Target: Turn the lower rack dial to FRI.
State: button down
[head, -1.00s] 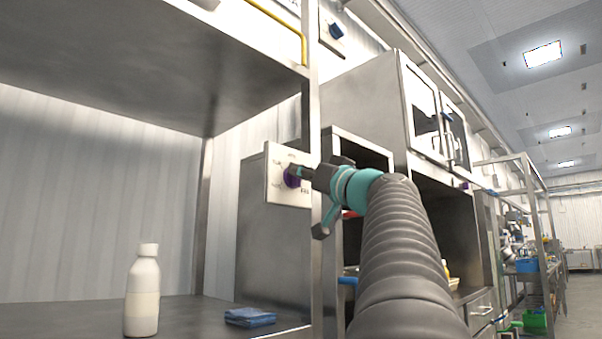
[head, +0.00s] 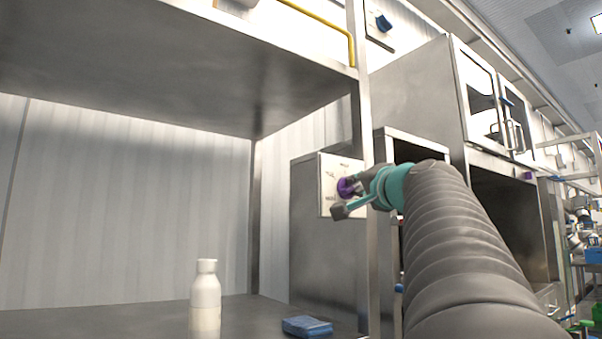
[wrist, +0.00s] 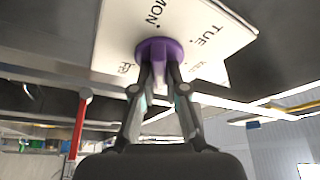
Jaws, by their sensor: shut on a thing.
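Other day words are partly hidden or too small to read. My gripper (head: 360,188) reaches the dial from the right. In the wrist view both fingers (wrist: 160,72) converge on the knob and are shut on it. The knob's pointer is hidden, so its setting cannot be told.
A blue upper dial (head: 382,22) is on another plate above, near a yellow rail (head: 325,28). A white bottle (head: 205,300) and a folded blue cloth (head: 307,326) rest on the lower shelf. Metal cabinets (head: 430,85) stand behind at right. The shelf's left part is clear.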

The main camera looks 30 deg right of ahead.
jog(key=m+g+p, duration=0.1)
jog(key=m+g, duration=0.1)
jog(key=m, duration=0.3)
jog(key=shift+m+p, duration=0.4)
jog(key=m+g, duration=0.1)
jog(key=m, duration=0.2)
jog(key=shift+d+f, duration=0.1)
jog(key=shift+f, duration=0.1)
jog(key=shift+f+m+g+y, duration=0.15)
jog(key=shift+m+g+y, duration=0.5)
jog(key=shift+m, duration=0.65)
jog(key=c, duration=1.2)
grip_release()
